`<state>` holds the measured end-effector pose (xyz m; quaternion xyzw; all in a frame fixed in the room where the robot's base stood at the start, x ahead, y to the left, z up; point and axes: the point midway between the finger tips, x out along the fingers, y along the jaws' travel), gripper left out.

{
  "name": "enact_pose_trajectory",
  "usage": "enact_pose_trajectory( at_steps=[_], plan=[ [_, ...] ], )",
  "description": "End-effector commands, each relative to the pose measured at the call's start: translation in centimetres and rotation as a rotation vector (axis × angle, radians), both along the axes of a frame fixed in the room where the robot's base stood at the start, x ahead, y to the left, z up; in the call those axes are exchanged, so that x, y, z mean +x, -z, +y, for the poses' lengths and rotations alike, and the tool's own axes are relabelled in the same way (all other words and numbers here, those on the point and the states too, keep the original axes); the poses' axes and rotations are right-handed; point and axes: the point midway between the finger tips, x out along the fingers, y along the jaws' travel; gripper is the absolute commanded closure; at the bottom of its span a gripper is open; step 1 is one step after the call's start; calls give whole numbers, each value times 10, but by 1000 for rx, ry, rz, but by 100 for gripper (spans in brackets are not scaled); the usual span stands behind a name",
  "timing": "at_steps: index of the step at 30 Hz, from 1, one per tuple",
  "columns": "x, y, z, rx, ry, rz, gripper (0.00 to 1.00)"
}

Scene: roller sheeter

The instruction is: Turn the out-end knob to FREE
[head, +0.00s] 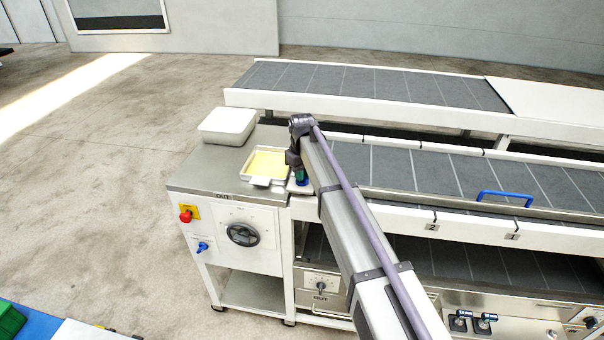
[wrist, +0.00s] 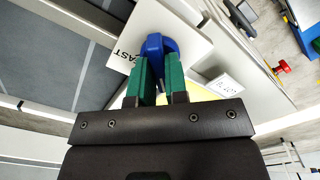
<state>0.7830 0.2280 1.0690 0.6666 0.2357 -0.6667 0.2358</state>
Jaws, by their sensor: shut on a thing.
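A blue knob (wrist: 158,43) sits on a small white plate (wrist: 185,25) in the wrist view. My gripper (wrist: 158,68) has its two green fingers on either side of the knob, shut on it. In the head view my gripper (head: 301,175) reaches down to this plate at the conveyor's left end, next to the steel-topped cabinet (head: 190,178). The knob is mostly hidden there, and its pointed setting cannot be told.
A tray with yellow contents (head: 264,165) and a white box (head: 228,125) stand on the cabinet. A blue handle (head: 505,198) spans the conveyor edge.

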Motion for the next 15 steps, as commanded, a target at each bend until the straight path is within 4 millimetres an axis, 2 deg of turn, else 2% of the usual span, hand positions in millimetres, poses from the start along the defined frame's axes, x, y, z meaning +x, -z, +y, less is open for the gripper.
enact_pose_trajectory(
  at_steps=[5, 6, 13, 15],
  plan=[
    [-1, 0, 0, -1, -2, 1, 100],
    [-1, 0, 0, -1, -2, 1, 83],
    [0, 0, 0, -1, -1, 1, 61],
    [0, 0, 0, -1, 0, 1, 61]
  ],
)
